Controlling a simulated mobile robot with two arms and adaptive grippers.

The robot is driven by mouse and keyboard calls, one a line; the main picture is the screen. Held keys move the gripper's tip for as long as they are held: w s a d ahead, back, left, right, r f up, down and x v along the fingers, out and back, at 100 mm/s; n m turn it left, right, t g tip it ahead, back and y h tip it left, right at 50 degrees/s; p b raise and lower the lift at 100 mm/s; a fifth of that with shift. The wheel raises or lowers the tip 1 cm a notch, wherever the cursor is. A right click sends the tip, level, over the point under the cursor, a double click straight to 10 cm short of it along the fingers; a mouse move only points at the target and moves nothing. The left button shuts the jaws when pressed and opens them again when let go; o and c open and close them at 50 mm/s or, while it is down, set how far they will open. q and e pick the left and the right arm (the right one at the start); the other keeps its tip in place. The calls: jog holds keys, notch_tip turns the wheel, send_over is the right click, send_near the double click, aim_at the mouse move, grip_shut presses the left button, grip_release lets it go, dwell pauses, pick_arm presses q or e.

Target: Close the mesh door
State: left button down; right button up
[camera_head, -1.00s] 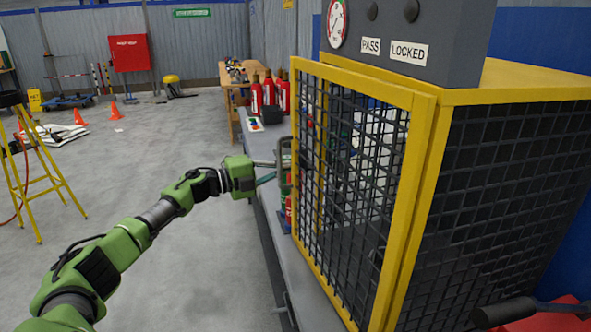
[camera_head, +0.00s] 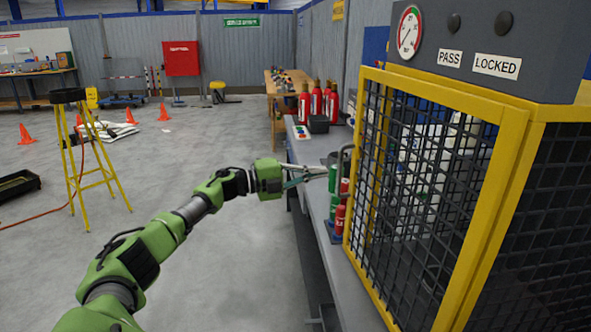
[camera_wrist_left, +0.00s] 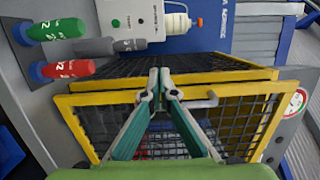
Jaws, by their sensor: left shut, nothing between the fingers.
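The mesh door (camera_head: 430,172) has a yellow frame, dark wire mesh and a grey handle (camera_head: 345,165) on its far upright. It stands on the front of the yellow-framed cage (camera_head: 560,190); I cannot tell whether a small gap remains along its edge. My left gripper (camera_head: 326,171) is shut and empty, its tips close to the handle. In the left wrist view the fingertips (camera_wrist_left: 159,77) lie over the door's yellow frame (camera_wrist_left: 105,98), with the handle (camera_wrist_left: 205,100) just to their right. Touch cannot be told. My right gripper is out of view.
Green (camera_head: 333,180) and red (camera_head: 340,218) cylinders stand by the door's far edge on the grey bench (camera_head: 312,150). Red extinguishers (camera_head: 304,103) stand farther back. A grey panel with a gauge (camera_head: 410,30) tops the cage. The floor to the left is open around a yellow stepladder (camera_head: 90,150).

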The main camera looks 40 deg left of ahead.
pick_arm(q)
jog(key=s+a+f+m+g+y+p, duration=0.1)
jog(key=s+a+f+m+y+p, duration=0.15)
jog(key=a+y, duration=0.35)
jog(key=s+a+f+m+y+p, duration=0.1)
jog(key=a+f+y, duration=0.3)
jog(key=a, duration=0.4)
jog(key=s+d+r+m+t+p, duration=0.1)
jog(key=s+d+r+m+p, duration=0.15)
jog(key=s+d, duration=0.35)
jog(key=s+d+r+m+t+h+p, duration=0.1)
jog(key=s+d+r+m, duration=0.2)
jog(key=d, duration=0.5)
jog(key=s+d+r+m+t+p, duration=0.1)
jog(key=s+d+r+m+p, duration=0.15)
jog(key=s+d, duration=0.4)
jog(key=b, duration=0.2)
send_near(337, 181)
jog(key=shift+m, duration=0.25)
jog(key=w+p, duration=0.2)
jog(key=w, duration=0.3)
jog(key=shift+d, duration=0.1)
jog(key=shift+w+f+p, duration=0.1)
jog(key=shift+w+p, duration=0.25)
jog(key=shift+w, duration=0.65)
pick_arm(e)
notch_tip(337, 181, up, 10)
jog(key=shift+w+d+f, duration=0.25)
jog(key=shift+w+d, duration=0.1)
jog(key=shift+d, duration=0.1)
